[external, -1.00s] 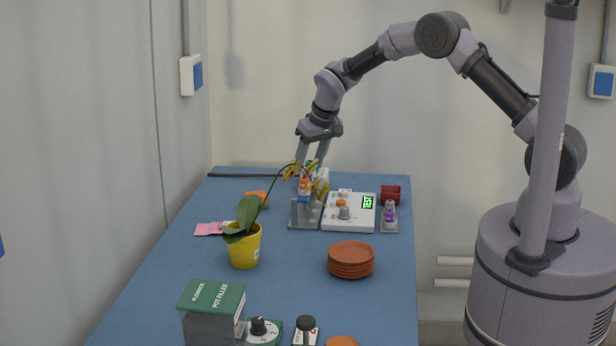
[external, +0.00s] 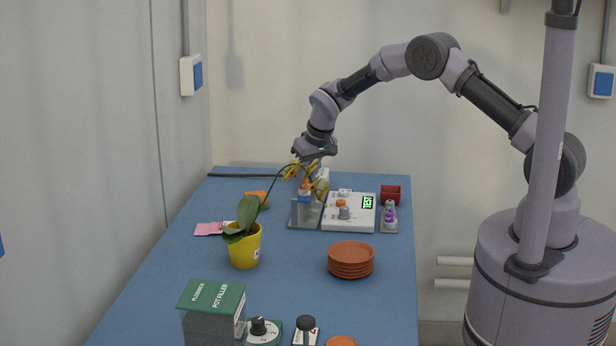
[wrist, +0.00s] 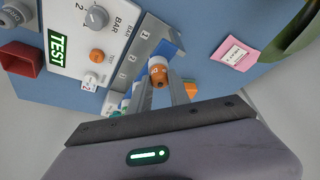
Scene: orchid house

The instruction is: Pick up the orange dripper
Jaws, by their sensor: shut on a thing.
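The orange dripper (wrist: 158,72), a small bottle with an orange top, sits between my two fingers in the wrist view. In the external view the dripper (external: 305,186) shows its orange tip and a blue band, just above the grey rack (external: 294,222). The numbered rack (wrist: 132,68) is right beside it in the wrist view. My gripper (wrist: 162,82) is shut on the dripper from above. In the external view the fingers are mostly hidden behind the yellow orchid flowers. I cannot tell whether the dripper's lower end is still in the rack.
A yellow orchid pot (external: 244,248) stands in front, its flower stem arching beside my gripper. A white test unit (external: 350,222), a purple bottle (external: 389,214) and a red box (external: 392,193) are to the right. Terracotta saucers (external: 351,264) are stacked nearer. Pink labels (external: 209,229) lie left.

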